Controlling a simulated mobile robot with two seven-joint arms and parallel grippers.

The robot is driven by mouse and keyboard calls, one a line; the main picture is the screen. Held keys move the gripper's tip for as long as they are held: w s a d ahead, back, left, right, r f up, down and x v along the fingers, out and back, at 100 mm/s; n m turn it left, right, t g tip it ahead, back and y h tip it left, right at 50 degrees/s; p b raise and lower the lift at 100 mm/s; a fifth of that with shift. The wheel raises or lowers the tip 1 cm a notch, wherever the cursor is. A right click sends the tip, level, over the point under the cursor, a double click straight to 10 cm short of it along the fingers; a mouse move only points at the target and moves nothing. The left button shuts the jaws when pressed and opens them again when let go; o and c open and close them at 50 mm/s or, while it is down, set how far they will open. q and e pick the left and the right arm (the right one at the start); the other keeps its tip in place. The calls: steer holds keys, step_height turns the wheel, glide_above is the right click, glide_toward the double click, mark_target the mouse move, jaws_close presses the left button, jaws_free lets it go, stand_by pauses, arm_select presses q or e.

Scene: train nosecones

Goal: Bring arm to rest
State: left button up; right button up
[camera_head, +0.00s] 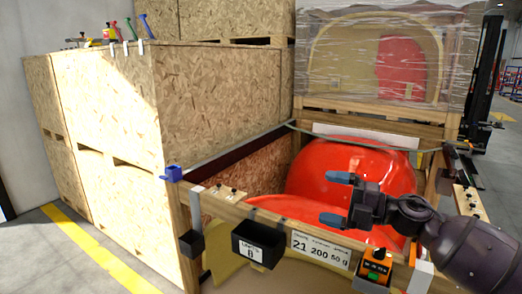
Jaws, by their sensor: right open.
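My right gripper (335,199) is at the lower right, in front of and above the red nosecone (345,160). Its two blue-tipped fingers are spread apart with nothing between them. My dark right arm (465,245) reaches in from the lower right corner. The nosecone sits inside a wooden crate frame (225,207), and my gripper and arm hide part of it. My left gripper does not show.
A black bin (259,244) and an orange device (376,266) are on the frame's front rail. Tall chipboard crates (110,120) stand at left, with spray bottles (146,26) along the top edge. A wrapped crate (380,60) stands behind. Open floor (60,260) lies at lower left.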

steer(key=s+d+f+m+t+h, duration=0.3)
steer(key=f+m+h, duration=0.1)
steer(key=f+m, duration=0.3)
steer(key=s+d+f+m+t+h, duration=0.2)
steer(key=f+m+t+h, duration=0.15)
steer(key=f+m, duration=0.4)
steer(key=s+d+f+m+t+h, duration=0.3)
steer(key=f+m+h, duration=0.2)
steer(key=f+m, duration=0.15)
steer(key=s+d+f+m+g+h, duration=0.2)
steer(key=s+f+m, duration=0.2)
steer(key=s+f, duration=0.5)
steer(key=s+d+f+m+g+h, duration=0.2)
steer(key=s+f+m, duration=0.3)
steer(key=s+f, duration=0.4)
steer(key=s+g, duration=0.1)
steer(key=s, duration=0.5)
steer(key=shift+h, duration=0.35)
